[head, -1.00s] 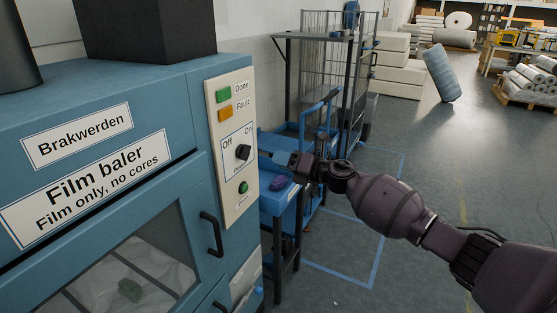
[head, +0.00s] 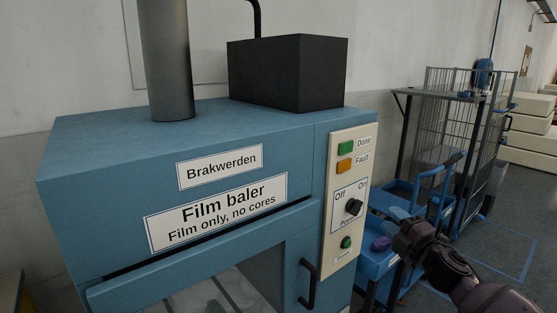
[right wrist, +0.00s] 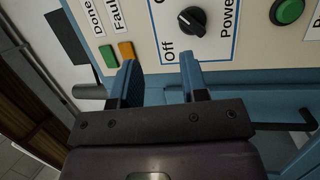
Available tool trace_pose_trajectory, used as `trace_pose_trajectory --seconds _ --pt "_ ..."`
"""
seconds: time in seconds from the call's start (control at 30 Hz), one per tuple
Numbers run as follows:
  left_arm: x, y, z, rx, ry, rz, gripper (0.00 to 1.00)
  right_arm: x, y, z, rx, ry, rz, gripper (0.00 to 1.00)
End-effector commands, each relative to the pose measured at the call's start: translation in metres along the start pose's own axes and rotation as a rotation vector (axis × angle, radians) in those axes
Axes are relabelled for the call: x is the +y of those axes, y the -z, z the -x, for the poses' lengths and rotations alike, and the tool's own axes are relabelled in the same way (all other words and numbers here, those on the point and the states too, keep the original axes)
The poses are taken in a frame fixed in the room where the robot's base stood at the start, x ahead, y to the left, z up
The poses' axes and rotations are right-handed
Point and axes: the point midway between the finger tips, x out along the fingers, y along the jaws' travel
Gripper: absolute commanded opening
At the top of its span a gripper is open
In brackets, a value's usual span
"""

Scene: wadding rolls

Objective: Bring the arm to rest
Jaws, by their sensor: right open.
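My right gripper (head: 385,222) is just right of the film baler's control panel (head: 345,185) in the head view. In the right wrist view its two blue fingers (right wrist: 158,65) are apart with nothing between them. They point toward the panel and show no clear contact with it. The black power knob (head: 354,207), between the Off and On labels, also shows beyond the fingers in the right wrist view (right wrist: 192,20). I cannot tell its exact setting. My left gripper is not in view.
The blue film baler (head: 110,190) fills the left and middle, with a black door handle (head: 308,284). A wire-mesh cage trolley (head: 450,125) is behind. Open floor (head: 475,250) lies at right.

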Motion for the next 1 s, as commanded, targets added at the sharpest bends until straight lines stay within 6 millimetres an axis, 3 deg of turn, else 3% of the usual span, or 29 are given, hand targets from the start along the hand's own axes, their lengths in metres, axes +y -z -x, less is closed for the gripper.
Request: trace_pose_trajectory --seconds 0.27,0.5,0.8,1.0 --pt "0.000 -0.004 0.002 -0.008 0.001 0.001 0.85 -0.073 0.030 0.066 -0.174 0.072 -0.512 0.40" --pt "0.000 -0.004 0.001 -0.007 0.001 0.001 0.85 -0.145 0.062 0.155 -0.377 0.157 -0.942 0.40" --pt "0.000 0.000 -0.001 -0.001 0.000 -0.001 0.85 -0.207 0.105 0.275 -0.623 0.223 -1.283 0.40" --pt "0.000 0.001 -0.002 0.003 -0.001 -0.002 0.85 -0.237 0.127 0.352 -0.779 0.245 -1.376 0.40"
